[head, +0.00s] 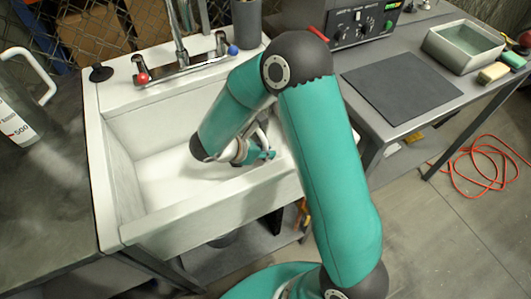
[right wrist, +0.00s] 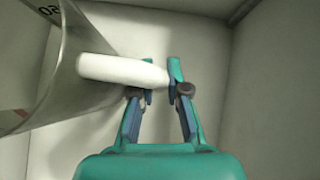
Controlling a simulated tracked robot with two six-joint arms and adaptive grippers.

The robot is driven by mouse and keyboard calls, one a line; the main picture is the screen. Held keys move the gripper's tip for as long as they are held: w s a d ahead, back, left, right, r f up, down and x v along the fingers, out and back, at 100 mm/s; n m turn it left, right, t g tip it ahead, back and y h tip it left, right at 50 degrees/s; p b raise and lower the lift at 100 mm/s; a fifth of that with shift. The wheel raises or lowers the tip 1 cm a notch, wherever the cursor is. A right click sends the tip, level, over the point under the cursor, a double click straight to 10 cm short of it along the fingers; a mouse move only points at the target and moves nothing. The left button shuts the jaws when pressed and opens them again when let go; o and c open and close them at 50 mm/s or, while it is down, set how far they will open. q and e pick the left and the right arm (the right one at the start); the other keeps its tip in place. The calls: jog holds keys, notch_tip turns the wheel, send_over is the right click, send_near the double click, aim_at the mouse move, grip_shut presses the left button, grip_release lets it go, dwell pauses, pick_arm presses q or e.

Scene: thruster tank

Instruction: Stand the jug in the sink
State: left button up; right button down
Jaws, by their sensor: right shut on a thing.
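The sink (head: 103,190) is a deep white basin left of the middle in the head view. My right gripper (head: 268,154) is inside it, low over the basin. In the right wrist view, my right gripper (right wrist: 161,88) is shut on the white handle of a clear jug (right wrist: 75,55) with dark markings. White sink walls surround it there. In the head view my arm hides most of this jug. Whether its base touches the sink floor cannot be told. My left gripper is not in view.
Another clear container with a white handle and "500" mark (head: 15,105) stands on the left counter. A faucet (head: 180,65) is at the sink's back. A dark mat (head: 400,85), a grey tub (head: 463,48) and sponges (head: 493,72) lie on the right table.

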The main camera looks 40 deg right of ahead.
jog(key=shift+f, duration=0.4)
jog(key=shift+f, duration=0.2)
jog(key=c, duration=1.2)
grip_release()
jog(key=shift+r, duration=0.1)
jog(key=shift+o, duration=0.2)
jog(key=shift+r, duration=0.1)
jog(key=v, duration=1.2)
jog(key=shift+p, duration=0.45)
